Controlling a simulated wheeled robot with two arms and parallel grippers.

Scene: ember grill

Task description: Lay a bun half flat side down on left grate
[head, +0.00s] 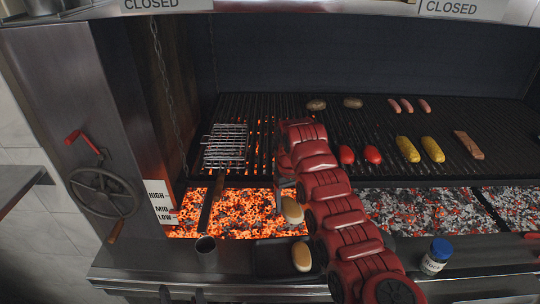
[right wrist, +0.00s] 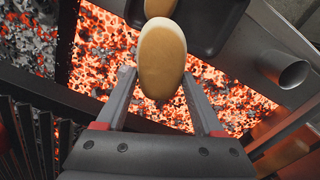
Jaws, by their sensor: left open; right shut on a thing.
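My right gripper (head: 283,194) hangs over the glowing coals, in front of the left grate (head: 262,140). It is shut on a pale tan bun half (head: 292,211). In the right wrist view this bun half (right wrist: 162,62) sits between the two fingers (right wrist: 158,76); I cannot tell which way its flat side faces. A second bun half (head: 301,257) lies on the dark tray (head: 268,262) at the front and is partly seen in the right wrist view (right wrist: 165,7). My left gripper (head: 182,295) is open at the bottom edge, mostly cut off.
A wire basket (head: 225,146) with a long handle (head: 210,203) lies on the left grate. Mushrooms, red tomatoes (head: 372,154), sausages and corn (head: 408,149) occupy the grate to the right. A metal cup (head: 206,252) and a blue-lidded jar (head: 437,256) stand on the front ledge.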

